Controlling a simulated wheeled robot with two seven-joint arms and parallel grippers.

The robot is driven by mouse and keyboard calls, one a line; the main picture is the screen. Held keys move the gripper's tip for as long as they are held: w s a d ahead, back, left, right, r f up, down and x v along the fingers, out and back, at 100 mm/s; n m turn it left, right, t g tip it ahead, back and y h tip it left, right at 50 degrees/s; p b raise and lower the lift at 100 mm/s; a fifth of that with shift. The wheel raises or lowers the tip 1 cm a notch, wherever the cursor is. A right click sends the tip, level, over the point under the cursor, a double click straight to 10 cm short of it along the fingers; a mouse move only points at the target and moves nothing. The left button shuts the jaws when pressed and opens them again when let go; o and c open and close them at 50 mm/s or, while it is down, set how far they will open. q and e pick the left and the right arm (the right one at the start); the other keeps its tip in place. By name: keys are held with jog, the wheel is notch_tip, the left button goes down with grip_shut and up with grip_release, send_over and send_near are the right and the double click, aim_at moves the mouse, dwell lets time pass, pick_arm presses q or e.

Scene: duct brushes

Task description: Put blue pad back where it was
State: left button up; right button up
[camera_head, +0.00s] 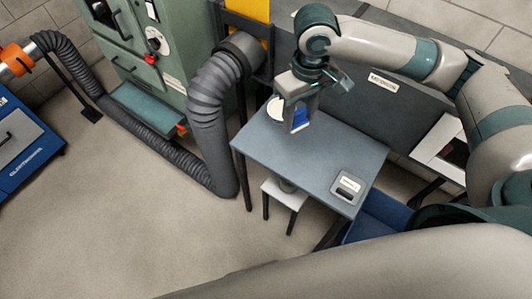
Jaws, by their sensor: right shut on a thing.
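The blue pad (301,118) is between the fingers of my right gripper (296,122), which points down over the back part of the grey table (285,155). The gripper is shut on the pad, and its fingers hide part of it. I cannot tell whether the pad touches the table top. A white round thing (274,109) shows just left of the gripper, partly hidden by it. A small grey holder (348,187) with a white label and a dark slot sits at the table's front right corner. My left gripper is not in view.
A ribbed grey duct hose (207,110) runs close along the table's left side. A green cabinet (165,60) stands behind it. A small white stool (285,192) and a blue bin (385,215) stand low by the table. The middle of the table top is clear.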

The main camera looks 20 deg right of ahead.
jog(key=shift+d+f+n+b, duration=1)
jog(key=shift+f+n, duration=1.3)
jog(key=shift+f, duration=2.45)
jog(key=w+a+f, duration=0.2)
jog(key=w, duration=0.1)
jog(key=w+a+f+p, duration=0.1)
jog(key=w+a+f, duration=0.1)
jog(key=w, duration=0.1)
jog(key=w+a+f+p, duration=0.1)
jog(key=w+a+f, duration=0.1)
jog(key=a, duration=0.1)
jog(key=shift+w+f, duration=0.35)
jog(key=shift+w, duration=0.05)
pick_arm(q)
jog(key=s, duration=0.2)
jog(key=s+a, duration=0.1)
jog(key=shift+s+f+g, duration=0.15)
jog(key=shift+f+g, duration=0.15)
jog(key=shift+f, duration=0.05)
pick_arm(e)
jog(key=shift+f, duration=0.6)
pick_arm(q)
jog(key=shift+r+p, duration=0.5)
jog(key=shift+p, duration=0.05)
pick_arm(e)
jog(key=shift+f, duration=1.5)
